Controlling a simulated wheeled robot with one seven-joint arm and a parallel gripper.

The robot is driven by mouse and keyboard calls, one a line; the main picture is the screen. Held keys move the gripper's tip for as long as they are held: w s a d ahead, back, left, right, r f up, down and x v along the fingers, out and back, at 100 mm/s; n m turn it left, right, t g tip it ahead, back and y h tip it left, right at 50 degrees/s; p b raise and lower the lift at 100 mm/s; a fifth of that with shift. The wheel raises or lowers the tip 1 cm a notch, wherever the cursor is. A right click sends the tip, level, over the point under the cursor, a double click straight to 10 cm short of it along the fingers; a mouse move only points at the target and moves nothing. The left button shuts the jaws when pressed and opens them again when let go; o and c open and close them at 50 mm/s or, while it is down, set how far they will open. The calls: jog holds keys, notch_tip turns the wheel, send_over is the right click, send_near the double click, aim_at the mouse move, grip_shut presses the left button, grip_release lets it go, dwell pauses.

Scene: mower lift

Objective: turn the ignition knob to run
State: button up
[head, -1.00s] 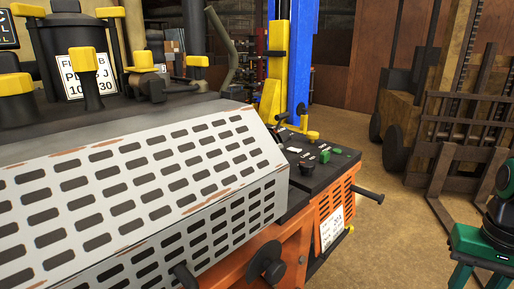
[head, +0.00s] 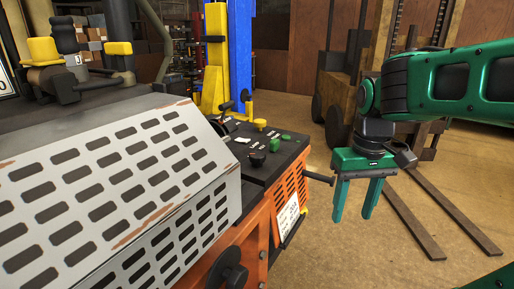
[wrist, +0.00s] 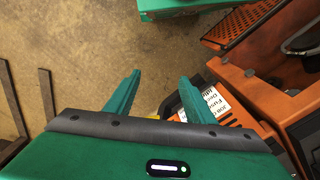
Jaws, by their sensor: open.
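The black control panel (head: 272,165) tops the orange mower housing in the middle of the head view. A round black knob (head: 257,158) stands on it, beside small white labels; it looks like the ignition knob, but its lettering and setting are too small to read. My green gripper (head: 354,215) is to the right of the panel, fingers pointing down, open and empty, apart from the knob. In the wrist view the open fingers (wrist: 158,80) hang over the floor beside the orange housing; I cannot make out the knob there.
A dark rod (head: 320,179) sticks out from the housing toward my gripper. A slotted grey cover (head: 125,185) fills the left. A blue post (head: 240,60) rises behind.

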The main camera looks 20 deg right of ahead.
jog(key=w+a+r+n, duration=0.7)
jog(key=w+r+n, duration=0.1)
jog(key=w+r, duration=0.35)
notch_tip(320, 180, up, 9)
jog(key=n, duration=0.7)
send_over(257, 153)
notch_tip(257, 153, down, 10)
jog(key=shift+s+a+f, duration=0.1)
jog(key=shift+s, duration=0.05)
jog(key=c, duration=0.9)
jog(key=shift+c, duration=0.8)
